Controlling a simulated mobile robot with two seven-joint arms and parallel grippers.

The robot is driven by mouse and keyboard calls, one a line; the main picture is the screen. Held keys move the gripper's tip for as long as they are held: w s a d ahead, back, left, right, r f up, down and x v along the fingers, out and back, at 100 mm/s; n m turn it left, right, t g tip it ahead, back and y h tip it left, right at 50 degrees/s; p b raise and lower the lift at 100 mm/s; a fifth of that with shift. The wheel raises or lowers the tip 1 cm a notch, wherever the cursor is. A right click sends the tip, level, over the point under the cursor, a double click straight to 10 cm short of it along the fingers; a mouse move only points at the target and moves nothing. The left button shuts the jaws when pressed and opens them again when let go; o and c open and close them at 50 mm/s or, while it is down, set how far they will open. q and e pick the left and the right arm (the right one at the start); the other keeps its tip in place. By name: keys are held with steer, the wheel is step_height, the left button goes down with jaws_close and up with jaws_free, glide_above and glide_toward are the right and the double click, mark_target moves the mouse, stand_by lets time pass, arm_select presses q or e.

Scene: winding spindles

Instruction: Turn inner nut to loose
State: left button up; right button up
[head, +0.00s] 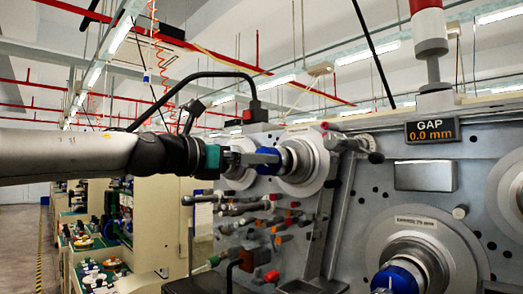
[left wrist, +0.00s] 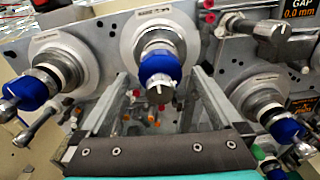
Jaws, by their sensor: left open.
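In the left wrist view, a blue nut (left wrist: 160,66) sits on the front of the middle spindle, before a round grey flange (left wrist: 134,32). A small grey piece (left wrist: 162,92) sticks out of its front. My left gripper (left wrist: 160,76) is open, with one finger on either side of this nut's line. I cannot tell whether the fingers touch it. In the head view my left gripper (head: 236,158) reaches in from the left, close to the blue nut (head: 267,157) and its flange (head: 302,160). Which nut is the inner one is not marked. My right gripper is not in view.
Other spindles with blue nuts stand left (left wrist: 24,88) and right (left wrist: 284,128) in the wrist view. A large spindle's blue nut (head: 400,276) shows lower right in the head view. The GAP display (head: 432,132) reads 0.0 mm. Several orange-tipped parts (head: 275,222) crowd below my gripper.

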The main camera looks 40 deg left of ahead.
arm_select(q)
steer(key=shift+w+d+p, duration=0.15)
steer(key=shift+w+p, duration=0.4)
steer(key=shift+w, duration=1)
steer(key=shift+c, duration=0.2)
steer(key=c, duration=1.3)
